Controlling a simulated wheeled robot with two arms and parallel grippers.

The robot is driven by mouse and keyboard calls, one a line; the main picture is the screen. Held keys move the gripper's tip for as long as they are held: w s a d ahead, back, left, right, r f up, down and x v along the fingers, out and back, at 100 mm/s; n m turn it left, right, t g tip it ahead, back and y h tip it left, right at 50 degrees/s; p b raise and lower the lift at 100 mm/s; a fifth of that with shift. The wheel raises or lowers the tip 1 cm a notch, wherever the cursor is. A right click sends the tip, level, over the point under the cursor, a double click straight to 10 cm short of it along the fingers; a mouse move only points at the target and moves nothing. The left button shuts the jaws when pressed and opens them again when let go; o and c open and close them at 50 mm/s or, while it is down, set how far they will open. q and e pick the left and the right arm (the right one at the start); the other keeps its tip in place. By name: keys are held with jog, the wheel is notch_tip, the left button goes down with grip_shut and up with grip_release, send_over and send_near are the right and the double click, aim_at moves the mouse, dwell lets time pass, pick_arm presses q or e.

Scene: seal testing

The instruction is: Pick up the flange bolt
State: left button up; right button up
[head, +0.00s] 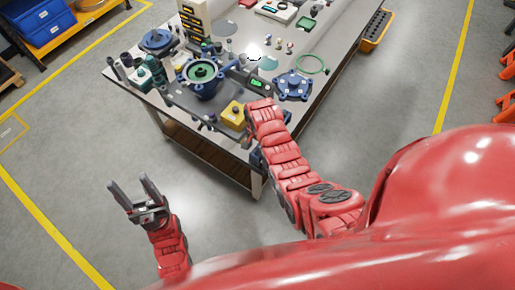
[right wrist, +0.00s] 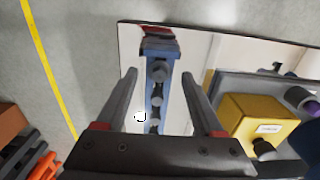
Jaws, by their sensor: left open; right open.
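In the right wrist view a narrow blue holder (right wrist: 173,50) carries several grey bolts in a row. One bolt (right wrist: 159,70) sits between the fingertips of my right gripper (right wrist: 158,73), and others show lower in the row. I cannot tell which is the flange bolt. The right gripper is open, its fingers on either side of the holder, with nothing visibly gripped. In the head view my forearm mostly hides this gripper at the table's front corner. My left gripper (head: 134,192) is open and empty, off the table at lower left.
A yellow box (head: 233,115) stands beside the right gripper and also shows in the right wrist view (right wrist: 258,122). The workbench (head: 335,40) holds a blue-green housing (head: 203,75) and a blue flanged part (head: 293,86). The floor around my left gripper is clear.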

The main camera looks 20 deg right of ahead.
jog(key=shift+f, duration=0.3)
jog(key=shift+s, duration=0.1)
grip_shut()
